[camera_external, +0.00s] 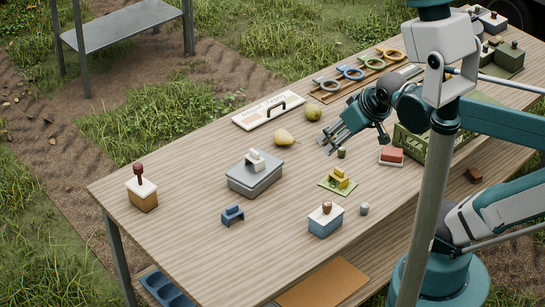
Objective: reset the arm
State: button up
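My gripper (328,143) hangs above the wooden table, right of the middle of the picture, with its fingers pointing down and to the left. Its fingers look apart, and I see nothing between them. A yellow pear (285,137) lies on the table to the left of the gripper. A greener round pear (313,111) lies behind it. My arm comes in from the right, and a grey pole in front hides part of it.
A grey lidded box (255,175), a blue box (325,221), a stamp-like block (142,192) and a blue clip (232,215) stand on the table (190,245). A white board (268,111), ring tools (353,73) and a green crate (410,145) lie farther back. The left front is mostly clear.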

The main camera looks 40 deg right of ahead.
jog(key=shift+f+b, duration=1.3)
jog(key=shift+f, duration=0.45)
